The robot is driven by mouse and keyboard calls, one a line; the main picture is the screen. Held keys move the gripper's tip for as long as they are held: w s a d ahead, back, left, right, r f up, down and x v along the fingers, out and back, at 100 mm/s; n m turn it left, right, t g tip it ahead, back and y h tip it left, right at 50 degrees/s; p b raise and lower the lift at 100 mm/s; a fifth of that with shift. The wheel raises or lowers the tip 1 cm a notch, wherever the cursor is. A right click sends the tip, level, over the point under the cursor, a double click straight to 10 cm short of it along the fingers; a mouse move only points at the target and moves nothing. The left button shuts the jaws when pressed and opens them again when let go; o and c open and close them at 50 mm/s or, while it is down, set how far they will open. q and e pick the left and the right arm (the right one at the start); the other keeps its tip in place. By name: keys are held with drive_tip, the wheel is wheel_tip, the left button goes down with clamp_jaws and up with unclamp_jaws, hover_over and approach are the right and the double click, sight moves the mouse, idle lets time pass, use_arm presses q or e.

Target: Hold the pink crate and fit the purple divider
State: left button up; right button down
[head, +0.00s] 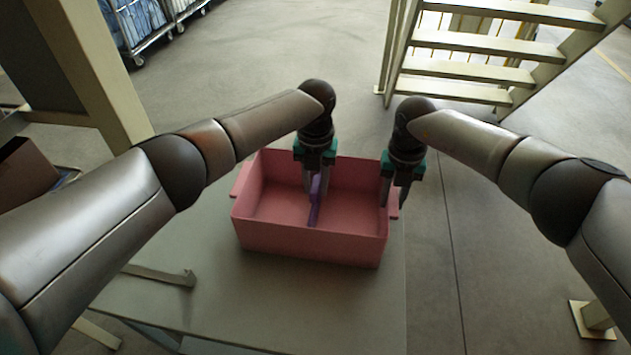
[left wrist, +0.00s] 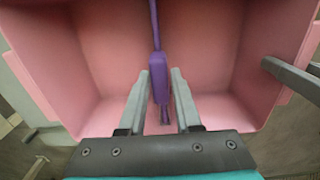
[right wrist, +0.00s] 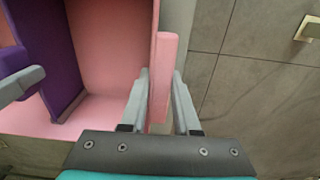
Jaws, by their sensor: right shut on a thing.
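The pink crate (head: 310,243) sits on the grey table, open side up, with a handle on each short side. The purple divider (head: 316,203) stands across the middle of the crate, splitting it into two compartments; whether its lower edge is fully down is hidden. My left gripper (left wrist: 161,75) is over the divider, its fingers open on either side of the divider's thick top tab (left wrist: 158,67), with gaps visible. My right gripper (right wrist: 162,75) is shut on the crate's right handle (right wrist: 165,65), one finger on each side. The divider's broad face also shows in the right wrist view (right wrist: 48,60).
The table (head: 300,300) is bare in front of the crate, and its right edge (head: 405,290) is close to the crate. A staircase (head: 470,70) stands behind at right. Carts with blue contents (head: 135,25) are at the back left.

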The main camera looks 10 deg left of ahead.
use_arm(q)
drive_tip(key=o, duration=0.4)
drive_tip(key=shift+r, duration=0.1)
wheel_tip(320, 180, up, 12)
drive_tip(key=shift+f, duration=0.1)
idle(0.4)
use_arm(e)
drive_tip(key=c, duration=0.6)
unclamp_jaws()
drive_tip(key=shift+o, duration=0.2)
